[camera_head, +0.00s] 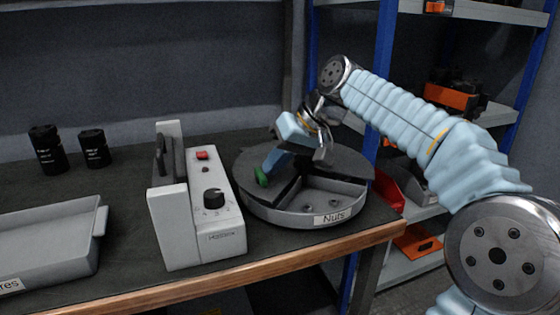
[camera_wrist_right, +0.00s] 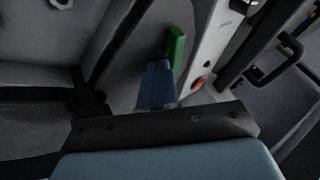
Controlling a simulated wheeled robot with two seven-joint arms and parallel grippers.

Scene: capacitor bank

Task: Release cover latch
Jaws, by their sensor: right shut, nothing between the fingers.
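A round grey tray labelled "Nuts" (camera_head: 290,216) stands on the bench near its right end. A dark cover (camera_head: 345,162) lies over part of it, and an open compartment with a few nuts shows at the front. A small green tab (camera_head: 262,177), which may be the latch, stands at the tray's left side; it also shows in the right wrist view (camera_wrist_right: 176,46). My right gripper (camera_head: 270,164) is shut and empty, its blue fingertips (camera_wrist_right: 157,75) right beside the green tab. I cannot tell whether they touch. My left gripper is out of view.
A white device (camera_head: 218,225) with a black knob, red button and black handle stands close left of the round tray. A grey bin (camera_head: 45,250) and two black cylinders (camera_head: 47,150) are further left. Shelving (camera_head: 475,105) stands behind on the right.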

